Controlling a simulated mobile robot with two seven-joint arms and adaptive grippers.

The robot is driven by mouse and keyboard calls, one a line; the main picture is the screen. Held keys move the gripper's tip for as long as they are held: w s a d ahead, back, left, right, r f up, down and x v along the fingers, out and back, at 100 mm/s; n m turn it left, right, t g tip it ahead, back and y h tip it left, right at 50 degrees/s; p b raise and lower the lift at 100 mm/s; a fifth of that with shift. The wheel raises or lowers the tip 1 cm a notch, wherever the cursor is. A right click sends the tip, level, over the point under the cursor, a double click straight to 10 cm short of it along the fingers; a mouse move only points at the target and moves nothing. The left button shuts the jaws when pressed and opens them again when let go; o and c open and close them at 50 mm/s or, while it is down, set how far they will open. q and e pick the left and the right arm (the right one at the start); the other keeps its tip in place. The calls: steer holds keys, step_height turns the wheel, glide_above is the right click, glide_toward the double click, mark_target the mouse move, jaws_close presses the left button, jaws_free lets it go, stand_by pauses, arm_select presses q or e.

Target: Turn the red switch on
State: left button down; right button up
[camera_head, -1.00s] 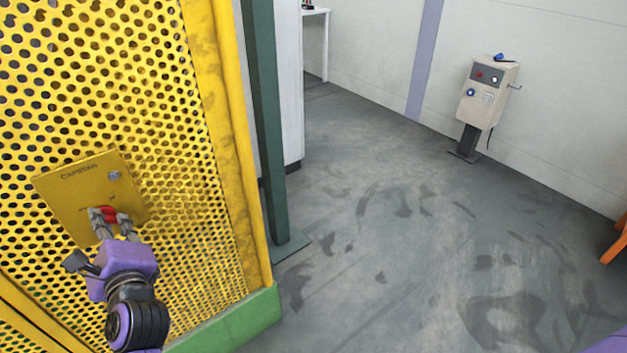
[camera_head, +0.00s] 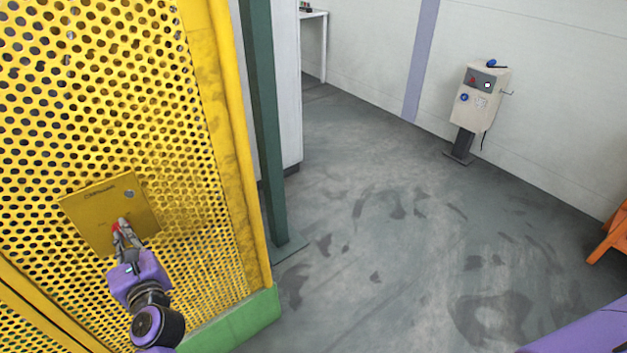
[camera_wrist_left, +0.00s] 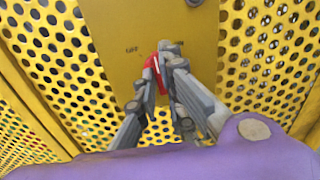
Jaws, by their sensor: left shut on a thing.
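The red switch (camera_head: 116,227) sits on a yellow panel (camera_head: 84,207) marked as the capstan box, fixed to the yellow perforated guard. My left gripper (camera_head: 122,228) is at the panel with its fingers closed on the switch. In the left wrist view the red switch (camera_wrist_left: 153,72) shows as a tilted red handle between the grey fingers of my left gripper (camera_wrist_left: 160,62). The fingers hide part of the switch and some of its markings. My right gripper does not show.
A yellow post (camera_head: 222,130) and a green column (camera_head: 264,130) stand right of the panel. A beige control box (camera_head: 478,100) on a pedestal stands by the far wall. An orange object (camera_head: 612,235) is at the right edge. The floor (camera_head: 400,230) between is open.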

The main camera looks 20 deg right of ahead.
arm_select(q)
steer(key=shift+m+p, duration=2.65)
steer(key=shift+m, duration=2.15)
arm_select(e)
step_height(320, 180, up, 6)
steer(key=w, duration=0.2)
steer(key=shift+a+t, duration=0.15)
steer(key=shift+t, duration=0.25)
arm_select(q)
steer(key=c, duration=1.9)
jaws_free()
steer(key=shift+o, duration=0.2)
steer(key=v, duration=1.2)
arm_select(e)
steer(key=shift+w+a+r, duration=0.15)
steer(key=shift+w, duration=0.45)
